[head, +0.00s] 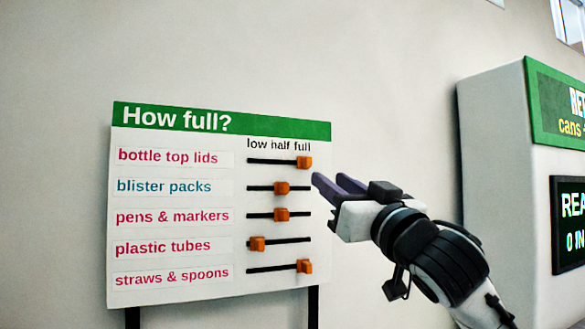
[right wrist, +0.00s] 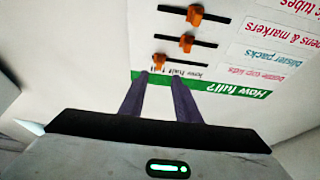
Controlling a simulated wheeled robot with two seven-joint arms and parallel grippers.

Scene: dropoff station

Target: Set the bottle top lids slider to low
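The bottle top lids slider has an orange knob (head: 304,162) at the right, full end of its black track on the top row of the board. My right gripper (head: 328,178) is just right of and slightly below that knob, with its two purple fingers pointing left towards the board. In the right wrist view the fingers (right wrist: 159,76) are apart with nothing between them, and the bottle top lids knob (right wrist: 160,61) shows just beyond the fingertips, apparently not touched. My left gripper is not in view.
The "How full?" board (head: 180,292) has more sliders below, including the blister packs knob (head: 281,188) and pens & markers knob (head: 281,215), both mid-track. A white and green machine (head: 495,130) stands at the right. The wall around the board is bare.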

